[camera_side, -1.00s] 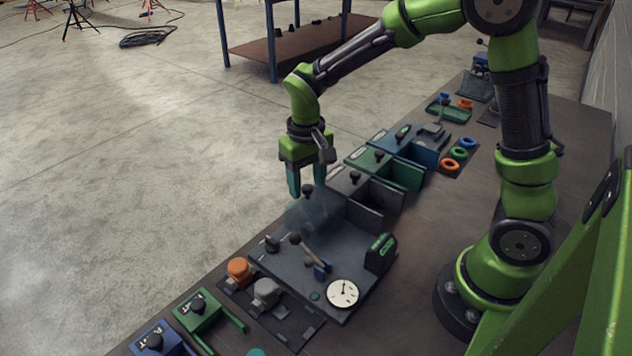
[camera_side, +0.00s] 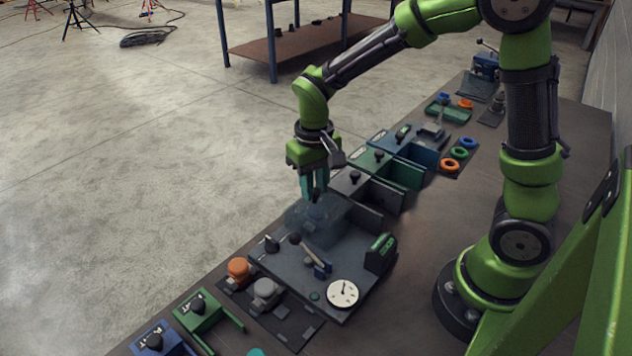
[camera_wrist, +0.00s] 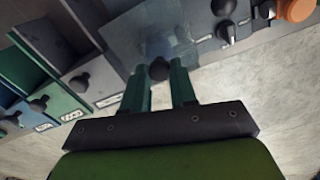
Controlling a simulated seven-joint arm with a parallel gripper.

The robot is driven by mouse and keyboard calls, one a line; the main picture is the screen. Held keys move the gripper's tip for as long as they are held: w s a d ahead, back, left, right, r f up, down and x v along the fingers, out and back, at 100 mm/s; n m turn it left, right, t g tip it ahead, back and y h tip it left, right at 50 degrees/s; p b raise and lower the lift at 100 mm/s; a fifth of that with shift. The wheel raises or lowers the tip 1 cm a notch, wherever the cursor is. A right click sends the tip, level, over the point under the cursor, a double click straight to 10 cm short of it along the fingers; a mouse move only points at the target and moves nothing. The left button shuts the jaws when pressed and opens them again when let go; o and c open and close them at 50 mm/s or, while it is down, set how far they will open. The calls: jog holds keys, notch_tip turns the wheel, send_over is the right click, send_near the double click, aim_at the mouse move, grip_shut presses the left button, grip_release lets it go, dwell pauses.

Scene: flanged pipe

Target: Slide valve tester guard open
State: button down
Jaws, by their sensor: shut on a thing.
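The valve tester (camera_side: 330,262) is a dark grey plate on the bench with a round white gauge (camera_side: 342,292), a lever (camera_side: 313,255) and a black knob at its left. Its guard (camera_side: 299,216) is a see-through bluish cover at the tester's far end. In the wrist view the guard (camera_wrist: 165,35) is a clear panel with a dark round knob (camera_wrist: 160,69) at its edge. My gripper (camera_side: 314,196) points down over the guard and is shut on this knob. In the wrist view its teal fingers (camera_wrist: 160,85) stand on either side of the knob.
Grey, green and blue drawer-like bins (camera_side: 385,170) with black knobs stand just beyond the tester. An orange part (camera_side: 238,268) and a grey part (camera_side: 265,290) sit on a dark mat at the near left. Coloured rings (camera_side: 459,153) lie farther back.

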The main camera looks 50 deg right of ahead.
jog(key=s, duration=0.7)
jog(key=shift+w+r, duration=0.1)
jog(key=c, duration=0.9)
grip_release()
notch_tip(320, 180, up, 17)
